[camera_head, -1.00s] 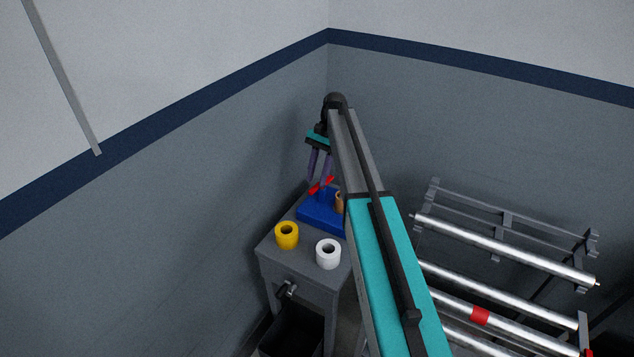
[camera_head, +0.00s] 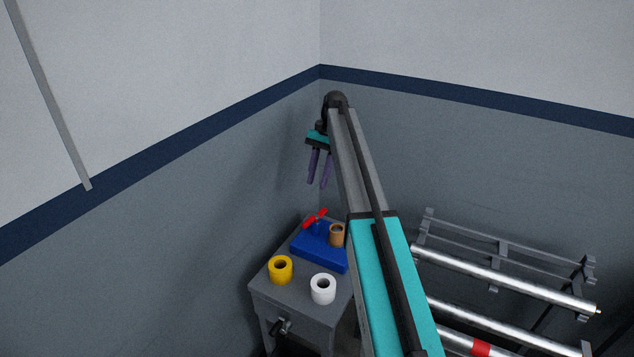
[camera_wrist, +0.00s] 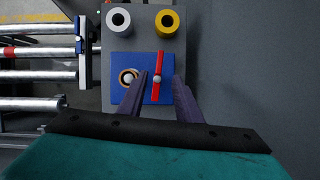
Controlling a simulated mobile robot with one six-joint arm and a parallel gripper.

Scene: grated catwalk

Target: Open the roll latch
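The roll latch is a blue base (camera_head: 319,253) with a red lever (camera_head: 315,218) raised on it and a brown roll (camera_head: 337,235) beside the lever. In the wrist view the red lever (camera_wrist: 160,60) runs lengthwise over the blue base (camera_wrist: 142,58), with a silver pivot at its middle. The brown roll (camera_wrist: 122,75) surrounds a pale round post to its left. My gripper (camera_head: 318,186) is open and empty, above the latch and apart from it. In the wrist view its purple fingers (camera_wrist: 161,80) appear on either side of the lever.
A yellow roll (camera_head: 280,270) and a white roll (camera_head: 322,289) stand on the grey cabinet (camera_head: 300,309) in front of the base. A rack with metal rollers (camera_head: 505,279) is at the right. Walls (camera_head: 225,210) close off the corner behind the cabinet.

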